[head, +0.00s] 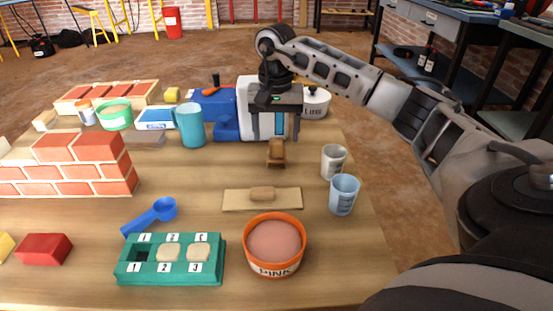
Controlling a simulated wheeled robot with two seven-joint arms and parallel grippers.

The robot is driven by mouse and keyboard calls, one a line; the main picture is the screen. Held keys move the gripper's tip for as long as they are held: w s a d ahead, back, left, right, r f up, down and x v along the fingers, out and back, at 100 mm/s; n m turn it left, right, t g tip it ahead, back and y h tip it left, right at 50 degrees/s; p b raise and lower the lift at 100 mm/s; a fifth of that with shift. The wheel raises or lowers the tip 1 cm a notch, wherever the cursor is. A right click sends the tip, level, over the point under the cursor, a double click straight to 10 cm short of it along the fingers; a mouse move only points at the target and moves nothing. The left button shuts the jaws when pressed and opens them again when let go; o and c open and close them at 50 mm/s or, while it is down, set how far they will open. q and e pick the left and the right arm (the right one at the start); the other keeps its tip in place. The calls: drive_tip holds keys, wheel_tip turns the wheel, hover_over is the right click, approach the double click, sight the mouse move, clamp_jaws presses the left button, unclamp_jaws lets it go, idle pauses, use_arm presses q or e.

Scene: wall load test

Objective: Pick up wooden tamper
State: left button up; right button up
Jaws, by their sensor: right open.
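A small brown wooden piece (277,152), which looks like the wooden tamper, stands on the table near its middle. My right gripper (275,128) reaches in from the right and hangs just behind and above it. Its two fingers point down and are spread apart, with nothing seen held between them. I cannot tell whether the fingertips touch the tamper. A flat wooden board with a short rounded handle (233,200) lies nearer, in front of the tamper. My left gripper is not in view.
Two cups, one grey (333,161) and one light blue (343,195), stand right of the tamper. A blue machine (222,112) and a teal pitcher (189,125) stand left. A brick wall (85,160), a pink tub (275,243) and a green numbered tray (125,270) surround the clear middle.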

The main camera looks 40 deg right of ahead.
sight(276, 141)
drive_tip(key=shift+f, duration=0.5)
wheel_tip(276, 141, down, 4)
drive_tip(key=shift+s+f+b, duration=0.1)
drive_tip(key=shift+f+b, duration=0.15)
drive_tip(key=shift+b, duration=0.85)
drive_tip(key=shift+f, duration=0.25)
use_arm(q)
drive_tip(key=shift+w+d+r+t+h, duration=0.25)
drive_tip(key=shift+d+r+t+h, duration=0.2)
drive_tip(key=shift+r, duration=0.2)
use_arm(e)
drive_tip(key=c, duration=1.1)
